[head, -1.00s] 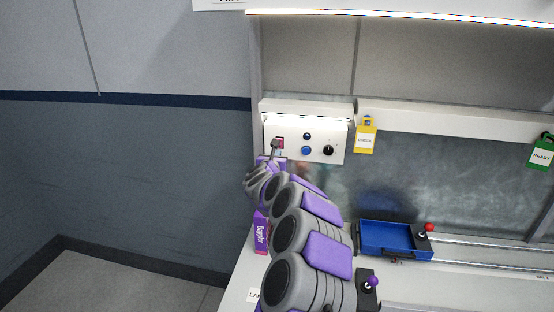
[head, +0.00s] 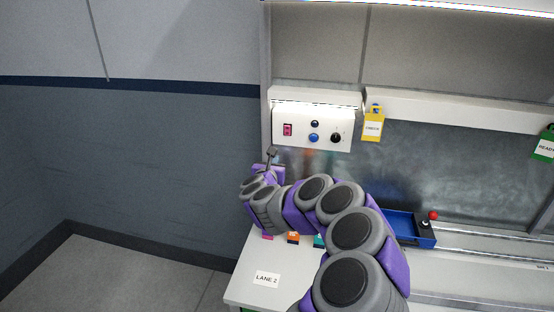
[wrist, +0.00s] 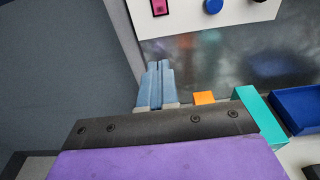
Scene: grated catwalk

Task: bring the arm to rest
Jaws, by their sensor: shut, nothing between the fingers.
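My gripper (head: 271,152) shows small in the head view, just below and left of the white control panel (head: 344,143). In the wrist view its two blue-grey fingers (wrist: 158,84) lie together with nothing held between them. My grey and purple arm is bent above the white bench and reaches back toward the left end of it. The fingertips look apart from the panel's red switch (head: 287,130). The arm hides part of the bench.
A blue tray (head: 402,224) sits right of my arm, beside a red-knobbed lever (head: 433,215). Small orange (head: 293,238) and teal (head: 319,241) boxes stand under the arm. A yellow tag (head: 373,128) hangs by the panel. Open floor lies left of the bench.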

